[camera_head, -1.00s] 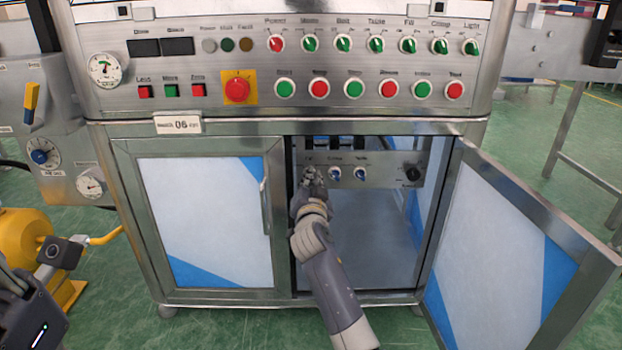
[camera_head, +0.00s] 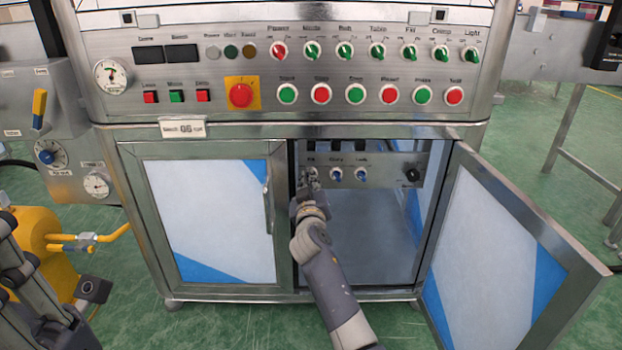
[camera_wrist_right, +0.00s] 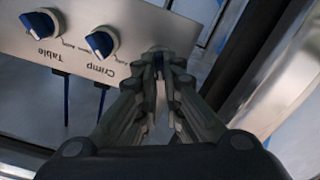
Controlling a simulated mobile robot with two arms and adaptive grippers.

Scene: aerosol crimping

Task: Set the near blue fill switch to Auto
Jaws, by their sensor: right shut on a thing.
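The fill switch is the leftmost knob on the small metal panel (camera_head: 390,170) inside the open cabinet. My right gripper (camera_head: 311,183) covers most of it in the head view. In the right wrist view my right gripper (camera_wrist_right: 160,78) is shut on the fill switch (camera_wrist_right: 158,64), and only a bit of blue shows between the fingertips. The direction of its pointer is hidden. My left gripper (camera_head: 38,300) is partly in view at the lower left, away from the cabinet; its fingers are not clear.
The blue Crimp knob (camera_wrist_right: 102,41) and Table knob (camera_wrist_right: 40,24) sit beside the fill switch. A black knob (camera_head: 412,175) is at the panel's right end. The right cabinet door (camera_head: 490,255) stands open; the left door (camera_head: 215,220) is shut.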

